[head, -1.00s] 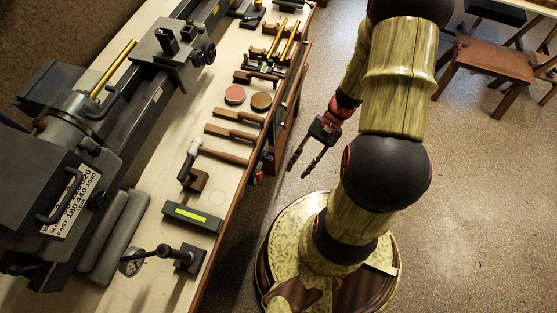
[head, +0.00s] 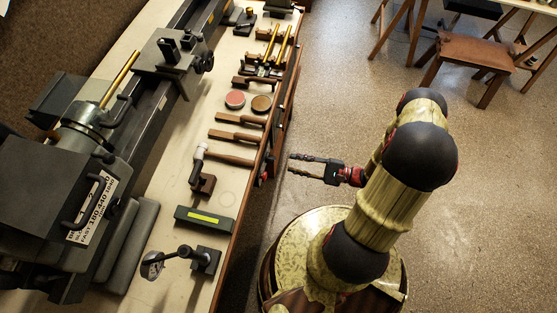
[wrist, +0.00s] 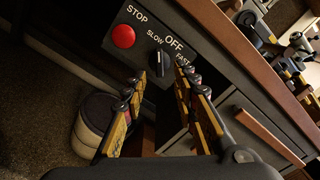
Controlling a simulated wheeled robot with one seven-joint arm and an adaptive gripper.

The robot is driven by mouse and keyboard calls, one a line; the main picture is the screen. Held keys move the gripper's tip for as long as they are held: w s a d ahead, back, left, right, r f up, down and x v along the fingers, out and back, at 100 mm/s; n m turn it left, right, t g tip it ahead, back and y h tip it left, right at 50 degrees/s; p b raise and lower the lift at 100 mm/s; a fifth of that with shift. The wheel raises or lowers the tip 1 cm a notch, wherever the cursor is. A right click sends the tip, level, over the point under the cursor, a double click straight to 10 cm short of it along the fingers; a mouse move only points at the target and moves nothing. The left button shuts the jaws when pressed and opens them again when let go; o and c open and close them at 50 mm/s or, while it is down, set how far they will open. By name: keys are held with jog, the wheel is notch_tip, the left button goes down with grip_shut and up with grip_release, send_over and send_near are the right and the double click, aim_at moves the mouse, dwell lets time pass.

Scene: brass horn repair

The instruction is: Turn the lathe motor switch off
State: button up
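The lathe motor switch (wrist: 163,64) is a black rotary knob on a dark panel (wrist: 122,17) under the bench top, in the wrist view. SLOW, OFF and FAST are printed around it. Its upper end seems to point nearer SLOW than OFF, but the mark is small. A red STOP button (wrist: 123,36) sits left of it. My gripper (wrist: 160,74) is open and empty, with the knob showing between and beyond its fingertips; I see no contact. In the head view my gripper (head: 291,164) points left at the bench front, a short gap away. The knob is not discernible there.
The lathe (head: 75,190) stands on the bench (head: 130,265), with hammers, tins and a dial gauge along the bench's near side. Drawers with a wooden handle (wrist: 268,138) lie right of the panel. A round container (wrist: 92,125) stands below.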

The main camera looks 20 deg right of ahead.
aim_at(272, 159)
jog(key=b+x, duration=0.1)
jog(key=x, duration=0.6)
jog(key=shift+a, duration=0.3)
jog(key=shift+w, duration=0.1)
jog(key=shift+c, duration=1.2)
grip_shut()
